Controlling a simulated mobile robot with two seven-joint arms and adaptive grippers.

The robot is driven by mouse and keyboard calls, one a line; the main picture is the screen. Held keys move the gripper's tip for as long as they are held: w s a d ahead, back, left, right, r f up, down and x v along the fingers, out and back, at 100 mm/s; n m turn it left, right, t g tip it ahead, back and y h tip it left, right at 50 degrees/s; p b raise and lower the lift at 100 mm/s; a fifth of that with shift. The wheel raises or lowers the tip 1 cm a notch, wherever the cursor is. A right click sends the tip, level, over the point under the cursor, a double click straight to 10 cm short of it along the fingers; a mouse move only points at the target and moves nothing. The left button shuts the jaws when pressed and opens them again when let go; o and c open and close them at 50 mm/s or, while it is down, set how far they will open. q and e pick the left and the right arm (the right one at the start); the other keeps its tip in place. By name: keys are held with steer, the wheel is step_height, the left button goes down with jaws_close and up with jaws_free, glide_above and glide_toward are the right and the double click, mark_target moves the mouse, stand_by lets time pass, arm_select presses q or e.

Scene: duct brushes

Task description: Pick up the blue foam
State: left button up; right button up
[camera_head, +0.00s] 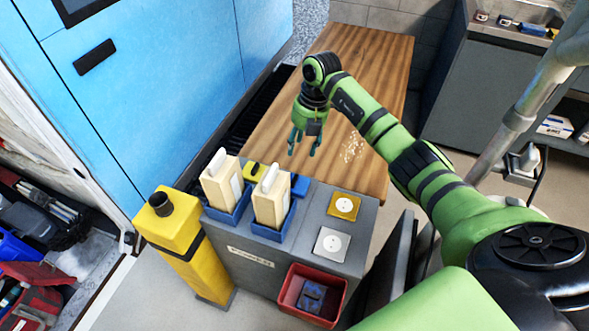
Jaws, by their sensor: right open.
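A small blue block (300,186) shows partly behind the right-hand cream brush on the grey cabinet; it may be the blue foam. A blue and dark item (311,296) lies in the red bin (288,291) at the cabinet's front, and I cannot tell if it is foam. My right gripper (303,147) is open and empty, fingers pointing down, above and beyond the blue block, in front of the wooden table in the picture. It appears apart from everything. My left gripper is not in view.
Two cream brushes (222,187) stand in blue holders (230,216) on the grey cabinet (355,254). A yellow block (254,171) lies behind them. Yellow (344,206) and white (332,244) square plates lie to their right. A yellow post (173,241) stands left. The wooden table (370,62) is mostly clear.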

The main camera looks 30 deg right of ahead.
steer(key=b, duration=0.3)
glide_toward(294, 179)
steer(key=f+b, duration=0.2)
steer(key=b, duration=0.1)
steer(key=shift+d, duration=0.1)
steer(key=shift+w+f, duration=0.1)
steer(key=shift+f, duration=0.55)
steer(key=f, duration=0.1)
steer(key=a+f, duration=0.1)
steer(key=f, duration=0.2)
steer(key=shift+w+a+f+p, duration=0.15)
steer(key=shift+w+a+p, duration=0.05)
steer(key=shift+a+p, duration=0.2)
steer(key=shift+w+f, duration=0.1)
steer(key=shift+f, duration=0.45)
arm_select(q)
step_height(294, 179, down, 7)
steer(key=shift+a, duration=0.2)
arm_select(e)
jaws_close()
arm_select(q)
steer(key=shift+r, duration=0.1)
